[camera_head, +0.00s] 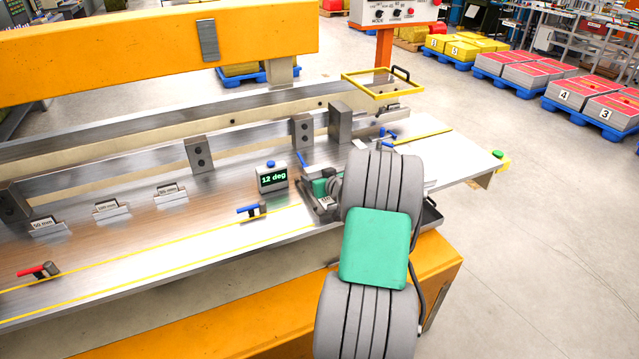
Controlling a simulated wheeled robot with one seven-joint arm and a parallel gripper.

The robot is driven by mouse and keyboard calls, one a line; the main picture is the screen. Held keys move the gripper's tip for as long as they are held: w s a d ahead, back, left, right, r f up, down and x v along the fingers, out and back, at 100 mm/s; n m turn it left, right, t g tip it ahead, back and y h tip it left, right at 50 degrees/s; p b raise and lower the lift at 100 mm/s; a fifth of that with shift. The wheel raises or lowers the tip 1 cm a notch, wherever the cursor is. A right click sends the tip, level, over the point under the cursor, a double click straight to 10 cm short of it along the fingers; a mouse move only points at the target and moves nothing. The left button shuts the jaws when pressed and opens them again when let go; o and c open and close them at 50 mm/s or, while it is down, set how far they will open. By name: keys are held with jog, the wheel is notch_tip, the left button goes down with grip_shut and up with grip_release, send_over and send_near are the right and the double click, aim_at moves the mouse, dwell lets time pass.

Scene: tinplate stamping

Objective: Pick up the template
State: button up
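Which thing is the template is not clear from this view. Candidates are the small metal pieces with white labels on the machine bed: one marked 50 mm (47,227), a middle one (112,209) and one further right (171,193), whose labels are hard to read. Another small pale label shows close by my gripper (322,193), at the right part of the bed. My grey arm with a green cover hides much of the gripper. I cannot tell whether its fingers are open or hold anything.
A display reading 12 deg (273,179) stands left of my gripper. A blue-handled clamp (251,210) and a red-handled one (38,271) sit on the bed (200,240). A yellow frame (382,92) stands behind. An orange beam (130,60) overhangs the back left.

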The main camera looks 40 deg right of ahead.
jog(key=c, duration=1.2)
grip_shut()
jog(key=shift+r, duration=0.15)
